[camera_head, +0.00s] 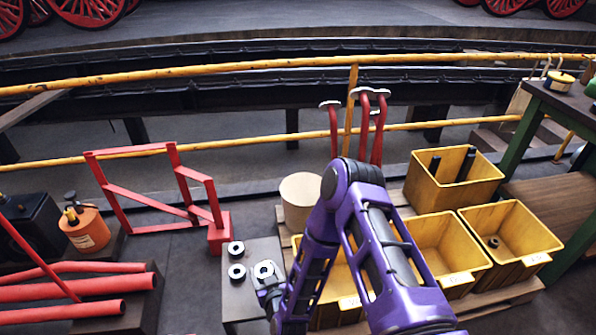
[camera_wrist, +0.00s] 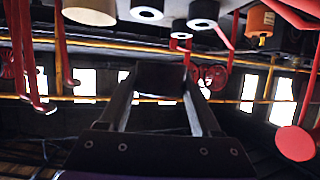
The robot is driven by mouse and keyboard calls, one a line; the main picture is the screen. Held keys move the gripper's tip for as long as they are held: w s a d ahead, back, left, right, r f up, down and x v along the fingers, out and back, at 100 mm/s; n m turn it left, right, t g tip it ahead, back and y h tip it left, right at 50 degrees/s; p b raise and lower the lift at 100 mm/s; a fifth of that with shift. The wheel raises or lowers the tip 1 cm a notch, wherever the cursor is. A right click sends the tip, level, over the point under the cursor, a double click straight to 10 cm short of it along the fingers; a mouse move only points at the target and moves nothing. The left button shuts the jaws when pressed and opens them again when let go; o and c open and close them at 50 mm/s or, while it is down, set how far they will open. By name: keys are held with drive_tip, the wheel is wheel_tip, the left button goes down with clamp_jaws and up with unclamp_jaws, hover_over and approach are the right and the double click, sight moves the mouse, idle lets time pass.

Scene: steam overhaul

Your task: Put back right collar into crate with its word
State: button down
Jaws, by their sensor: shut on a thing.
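In the head view, several ring-shaped collars with pale tops show on a small grey bench: back left (camera_head: 236,248), front left (camera_head: 236,271) and right (camera_head: 263,268). My gripper (camera_head: 262,282) is low over the bench's right side, by the right collar. In the inverted wrist view, its fingers (camera_wrist: 162,80) are shut on a dark thing, too dim to name surely. Pale-topped collars (camera_wrist: 203,12) stand beyond. Yellow crates stand right of my arm: middle (camera_head: 470,262), right (camera_head: 540,240), and left (camera_head: 330,318), mostly hidden by my arm. Their label words are unreadable. The right crate holds a small ring (camera_head: 494,242).
A back crate (camera_head: 455,188) holds dark rods. A pale round stump (camera_head: 299,190) and red levers (camera_head: 375,130) stand behind my arm. A red frame (camera_head: 150,190), an orange can (camera_head: 85,230) and red pipes (camera_head: 70,290) are at left. A green-legged workbench (camera_head: 510,125) bounds the right.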

drive_tip(key=w+d+r+m+t+h+p, duration=0.1)
drive_tip(key=w+d+r, duration=0.3)
drive_tip(key=d+r, duration=0.25)
drive_tip(key=w+d+r+m+h+p, duration=0.1)
drive_tip(key=w+d+r, duration=0.35)
drive_tip(key=r, duration=0.25)
drive_tip(key=d+r+m+h+p, duration=0.1)
drive_tip(key=d+r+m+h, duration=0.2)
drive_tip(key=d+r, duration=1)
drive_tip(key=d, duration=0.2)
drive_tip(key=shift+s+d+h, duration=0.3)
drive_tip(key=shift+s, duration=0.1)
drive_tip(key=shift+a, duration=0.1)
